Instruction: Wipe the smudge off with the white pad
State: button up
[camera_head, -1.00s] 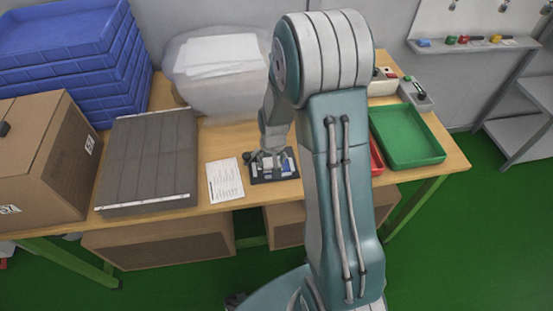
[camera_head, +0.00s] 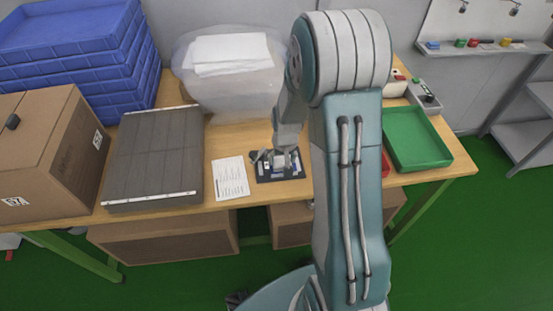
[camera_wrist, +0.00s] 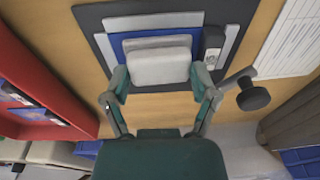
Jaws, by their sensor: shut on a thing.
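The white pad (camera_wrist: 158,62) is held between the two fingers of my gripper (camera_wrist: 160,82) in the wrist view. It lies over a blue panel (camera_wrist: 118,42) that sits on a light grey plate (camera_wrist: 112,24) within a dark board (camera_wrist: 92,20). The pad appears to be on the panel, but contact cannot be told for sure. In the head view my gripper (camera_head: 284,160) is over the dark board (camera_head: 263,178), and the pad is hard to make out there. No smudge can be made out; the pad and fingers cover part of the panel.
A black-knobbed lever (camera_wrist: 253,97) stands beside the board, close to my right finger. A printed sheet (camera_head: 230,178) lies left of the board. A red bin (camera_wrist: 45,90) and a green tray (camera_head: 416,140) are to the right in the head view. A grey case (camera_head: 155,155) stands further left.

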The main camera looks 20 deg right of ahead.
aim_at(294, 164)
jog(key=shift+s+d, duration=0.25)
jog(key=shift+d, duration=0.7)
jog(key=shift+s+d, duration=0.25)
jog(key=shift+d, duration=0.7)
jog(key=shift+r, duration=0.15)
jog(key=shift+r, duration=2.9)
jog(key=shift+r, duration=0.1)
jog(key=shift+r, duration=1.4)
